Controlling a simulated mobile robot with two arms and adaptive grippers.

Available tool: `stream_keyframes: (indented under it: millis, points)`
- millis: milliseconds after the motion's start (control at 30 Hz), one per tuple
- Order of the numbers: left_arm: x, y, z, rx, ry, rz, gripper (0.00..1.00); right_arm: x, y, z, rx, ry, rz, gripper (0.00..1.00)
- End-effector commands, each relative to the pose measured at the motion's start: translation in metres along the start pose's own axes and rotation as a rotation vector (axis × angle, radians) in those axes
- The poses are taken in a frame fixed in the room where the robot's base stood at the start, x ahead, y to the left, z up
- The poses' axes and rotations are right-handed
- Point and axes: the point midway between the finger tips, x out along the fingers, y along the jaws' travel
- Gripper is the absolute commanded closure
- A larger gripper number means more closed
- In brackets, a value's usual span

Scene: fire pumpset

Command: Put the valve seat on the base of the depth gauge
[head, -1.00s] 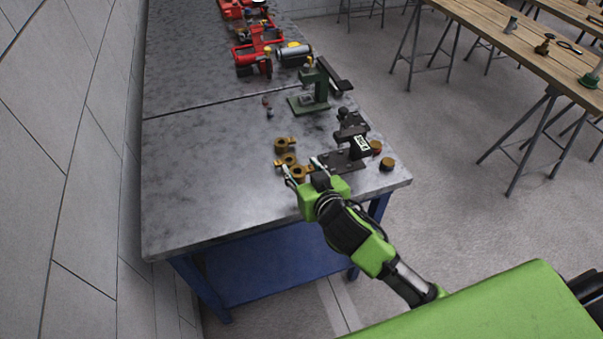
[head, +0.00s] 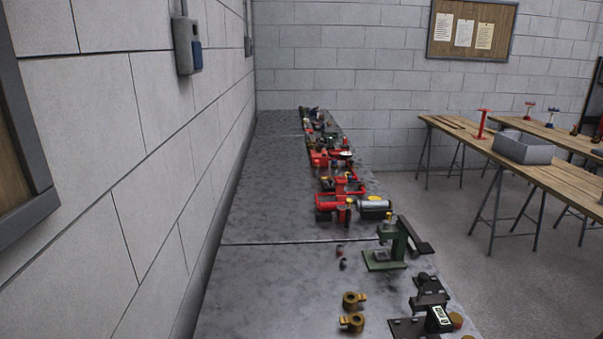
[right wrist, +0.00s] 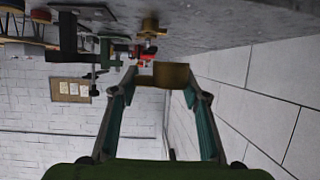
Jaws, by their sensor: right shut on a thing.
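My right gripper (right wrist: 166,80) is shut on a brass piece (right wrist: 170,74), apparently the valve seat, in the right wrist view. The piece is between the fingertips; its far side is hidden. The depth gauge (head: 438,317) is a black device with a small display, at the lower right of the head view. Its dark flat base (head: 405,329) is partly cut off by the frame's bottom edge. Two similar brass pieces with tabs, an upper one (head: 353,299) and a lower one (head: 351,322), lie on the table left of the gauge. Neither gripper shows in the head view.
A green stand (head: 395,248) is behind the gauge on the metal table (head: 268,285). Red pump parts (head: 340,203) stand farther back. A brass cylinder (head: 456,320) is right of the gauge. The table's left side is clear, beside a wall.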

Motion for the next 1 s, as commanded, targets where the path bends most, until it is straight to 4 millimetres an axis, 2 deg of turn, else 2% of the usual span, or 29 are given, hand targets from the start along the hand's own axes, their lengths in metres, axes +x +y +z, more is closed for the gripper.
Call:
stream_keyframes:
  millis: [33, 200, 500, 733, 1000]
  points:
    - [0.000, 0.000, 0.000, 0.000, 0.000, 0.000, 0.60, 0.003, 0.007, 0.010, -0.008, -0.005, -0.018, 0.92]
    - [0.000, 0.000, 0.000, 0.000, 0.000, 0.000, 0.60, 0.007, 0.018, 0.023, -0.043, 0.001, -0.108, 0.92]
    - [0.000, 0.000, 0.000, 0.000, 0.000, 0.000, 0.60, 0.002, 0.026, 0.028, -0.110, 0.003, -0.263, 0.92]
    - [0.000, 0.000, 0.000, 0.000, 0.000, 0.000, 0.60, -0.011, 0.029, 0.018, -0.168, 0.007, -0.410, 0.92]
    - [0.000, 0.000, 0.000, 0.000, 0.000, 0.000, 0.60, -0.045, 0.032, -0.016, -0.273, 0.010, -0.640, 0.92]
